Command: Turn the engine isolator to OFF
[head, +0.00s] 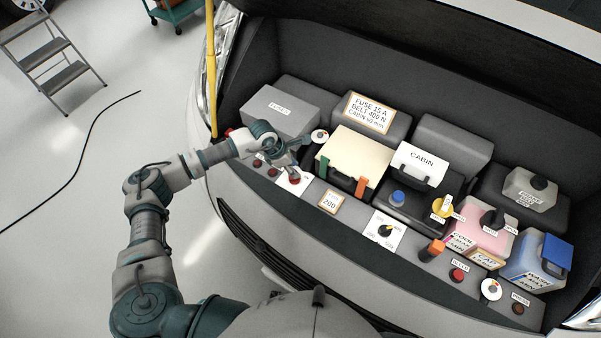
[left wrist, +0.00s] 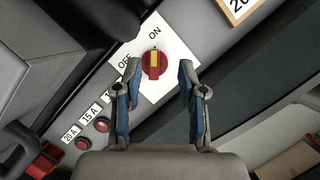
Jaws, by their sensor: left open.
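The engine isolator is a red round knob (left wrist: 154,65) with a yellow bar, on a white plate (left wrist: 175,45) marked ON and OFF. In the left wrist view the bar lies upright, in line with the ON label above it; OFF is to the left. My left gripper (left wrist: 160,72) is open, with one fingertip on each side of the knob. I cannot tell whether either fingertip touches it. In the head view my left gripper (head: 293,168) reaches down over the isolator (head: 294,180) at the left of the front ledge and partly hides it. My right gripper is not in view.
Small red breaker buttons (left wrist: 83,143) sit beside the isolator plate. A battery with a cream cover (head: 356,152) stands to its right, with a 200 label (head: 330,202) in front. A yellow prop rod (head: 211,70) stands at the bay's left edge.

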